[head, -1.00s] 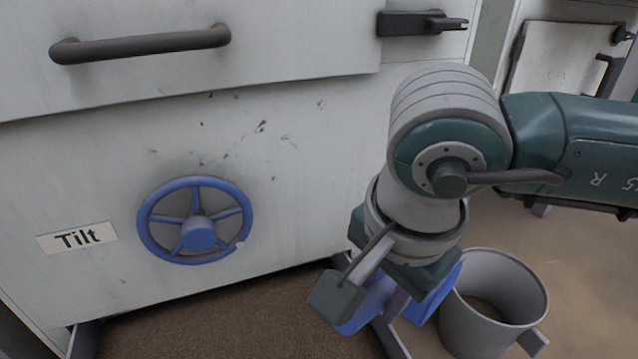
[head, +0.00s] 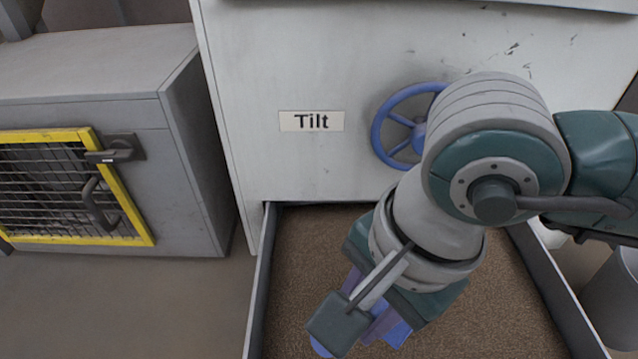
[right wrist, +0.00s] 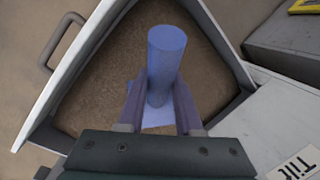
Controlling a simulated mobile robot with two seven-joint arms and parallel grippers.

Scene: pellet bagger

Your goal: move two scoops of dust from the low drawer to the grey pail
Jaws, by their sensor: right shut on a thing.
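The low drawer (head: 258,300) is pulled out under the white machine and holds a broad layer of brown dust (head: 310,255). My right gripper (head: 372,322) points down over the drawer. It is shut on a blue scoop (head: 398,336), mostly hidden behind the gripper in the head view. In the right wrist view, the scoop's round blue part (right wrist: 166,60) stands between the fingers, above the dust. I cannot tell whether the scoop holds dust. The grey pail (head: 612,305) stands right of the drawer, partly cut off, its inside hidden. My left gripper is out of view.
A blue handwheel (head: 395,128) and a "Tilt" label (head: 311,121) are on the machine's front above the drawer. A grey cabinet with a yellow-framed mesh door (head: 70,190) stands at left. The floor left of the drawer is clear.

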